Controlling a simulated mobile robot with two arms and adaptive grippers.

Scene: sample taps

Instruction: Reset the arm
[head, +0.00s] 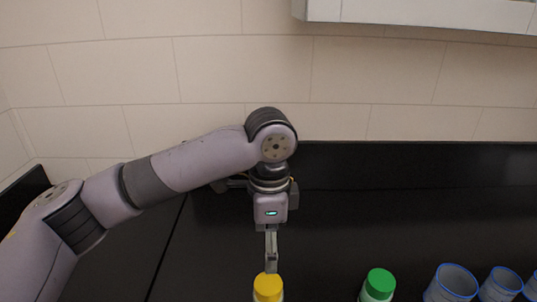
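My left arm comes in from the left, and its gripper (271,262) points straight down over the black counter. I see the fingers edge-on, so their opening does not show. The fingertips appear right at the top of a yellow-capped bottle (268,286); I cannot tell whether they touch it or are behind it. My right gripper is not in view.
A green-capped bottle (379,284) stands to the right of the yellow one. Blue-rimmed clear cups (455,282) stand at the lower right. A tiled wall (375,75) rises behind the black counter (375,210). A white cabinet (420,14) overhangs at the upper right.

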